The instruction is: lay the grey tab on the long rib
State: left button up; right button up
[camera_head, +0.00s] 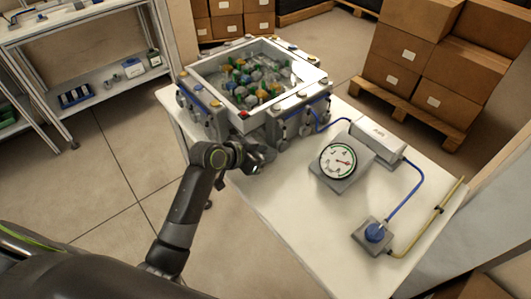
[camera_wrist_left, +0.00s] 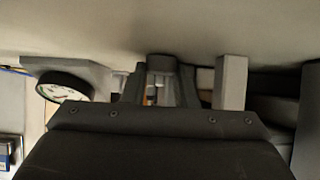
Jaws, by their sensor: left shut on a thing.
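I cannot pick out the long rib in either view. My right gripper is not in view.
The framed box (camera_head: 206,92) holds many small coloured parts. A round gauge (camera_head: 338,162), a grey unit (camera_head: 377,141) and a blue-capped block (camera_head: 374,235) stand on the white table (camera_head: 290,215), whose front left part is clear. Cartons (camera_head: 400,50) and a shelf (camera_head: 105,90) are behind.

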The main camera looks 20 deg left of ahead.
pick_arm(q)
notch_tip(320, 180, up, 18)
jog(key=s+a+f+m+g+h, duration=0.1)
jog(key=s+a+f+m, duration=0.1)
jog(key=s, duration=0.5)
jog(key=s+a+f+m+g+h, duration=0.1)
jog(key=s+f+m+h, duration=0.1)
jog(key=s, duration=0.5)
jog(key=shift+a+f+g, duration=0.35)
jog(key=shift+f+g, duration=0.05)
jog(key=shift+f, duration=0.2)
